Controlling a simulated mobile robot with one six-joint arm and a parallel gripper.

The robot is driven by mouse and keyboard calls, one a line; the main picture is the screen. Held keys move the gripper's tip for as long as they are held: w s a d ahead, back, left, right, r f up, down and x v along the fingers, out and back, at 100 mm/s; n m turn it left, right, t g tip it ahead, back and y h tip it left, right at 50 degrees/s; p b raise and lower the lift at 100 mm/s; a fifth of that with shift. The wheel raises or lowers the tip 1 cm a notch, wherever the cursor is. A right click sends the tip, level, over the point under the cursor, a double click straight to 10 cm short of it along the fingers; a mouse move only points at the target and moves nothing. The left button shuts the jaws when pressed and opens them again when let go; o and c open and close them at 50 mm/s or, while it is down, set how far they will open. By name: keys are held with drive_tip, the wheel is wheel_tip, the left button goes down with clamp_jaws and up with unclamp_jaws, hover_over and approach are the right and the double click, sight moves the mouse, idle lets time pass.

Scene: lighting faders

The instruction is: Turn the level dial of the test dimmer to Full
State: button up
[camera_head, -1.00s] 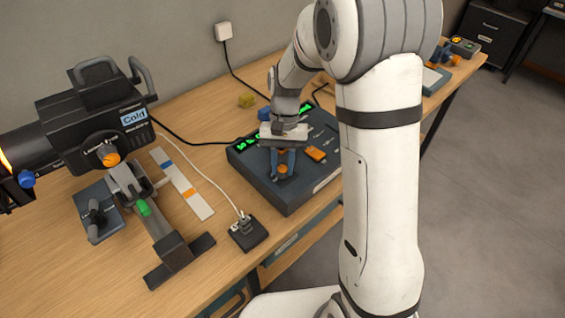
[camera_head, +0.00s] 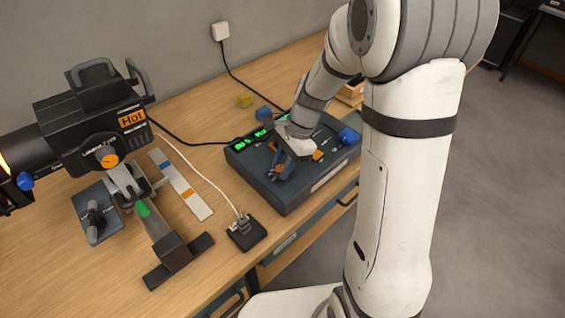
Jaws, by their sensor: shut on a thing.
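The test dimmer appears to be the dark console (camera_head: 300,191) on the bench, with lit green readouts (camera_head: 250,142) along its back. My gripper (camera_head: 281,172) points down at the front left of the console's top. It is shut on what appears to be the level dial, which the fingers and wrist mostly hide. The gripper is turned at an angle to the console's edges. The dial's marks and pointer cannot be read. An orange piece (camera_head: 318,156) and a blue knob (camera_head: 348,136) show to the right of my gripper.
A black lamp (camera_head: 95,128) with a sign (camera_head: 132,118) reading "Hot" stands at the left.

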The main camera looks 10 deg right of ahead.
drive_tip(key=m+t, duration=0.1)
drive_tip(key=m, duration=0.2)
drive_tip(key=m+t+p, duration=0.1)
drive_tip(key=m, duration=0.2)
drive_tip(key=shift+s+r+t, duration=0.1)
drive_tip(key=shift+t, duration=0.2)
drive_tip(key=shift+m, duration=0.4)
drive_tip(key=o, duration=1)
drive_tip(key=v, duration=0.7)
drive_tip(key=shift+d+r, duration=0.25)
drive_tip(key=shift+r, duration=0.05)
